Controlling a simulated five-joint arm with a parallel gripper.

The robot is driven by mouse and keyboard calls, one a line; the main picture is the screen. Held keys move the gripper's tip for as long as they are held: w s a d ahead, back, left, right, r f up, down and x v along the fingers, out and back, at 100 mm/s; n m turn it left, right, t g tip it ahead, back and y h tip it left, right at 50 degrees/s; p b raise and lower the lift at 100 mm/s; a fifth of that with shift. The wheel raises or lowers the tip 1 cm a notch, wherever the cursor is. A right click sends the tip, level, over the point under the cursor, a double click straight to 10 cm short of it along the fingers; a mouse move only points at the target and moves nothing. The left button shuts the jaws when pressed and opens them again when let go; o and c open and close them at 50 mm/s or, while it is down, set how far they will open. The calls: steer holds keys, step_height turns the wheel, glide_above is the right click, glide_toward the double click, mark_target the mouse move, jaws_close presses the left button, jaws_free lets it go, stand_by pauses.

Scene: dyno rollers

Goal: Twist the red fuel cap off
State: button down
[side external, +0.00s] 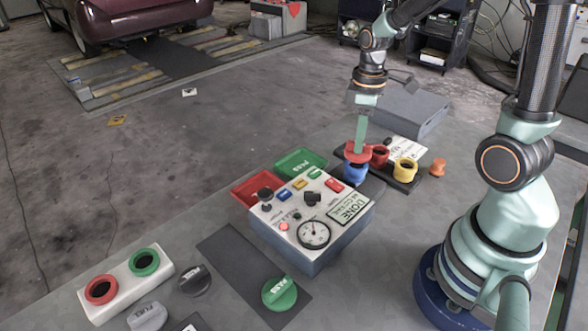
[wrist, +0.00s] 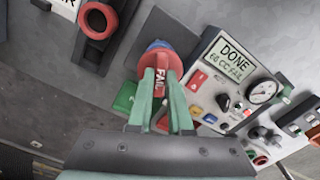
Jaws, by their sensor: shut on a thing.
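The red fuel cap (side external: 357,153) is at the blue filler neck (side external: 355,174) in the side view. My gripper (side external: 360,145) points down from above. In the wrist view its two green fingers (wrist: 161,88) are shut on the cap's grip bar, one on each side.
A red neck (side external: 380,156) and a yellow neck (side external: 405,168) stand close by. A tester box (side external: 314,233) reads DONE. Behind it are a green tray (side external: 303,159) and a red tray (side external: 245,190). A green cap (side external: 279,294) lies in front, near a white two-ring block (side external: 127,285).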

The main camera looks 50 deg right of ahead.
steer(key=shift+r, duration=0.6)
steer(key=shift+r, duration=0.35)
steer(key=shift+r, duration=0.35)
steer(key=shift+r, duration=0.3)
steer(key=shift+r, duration=0.25)
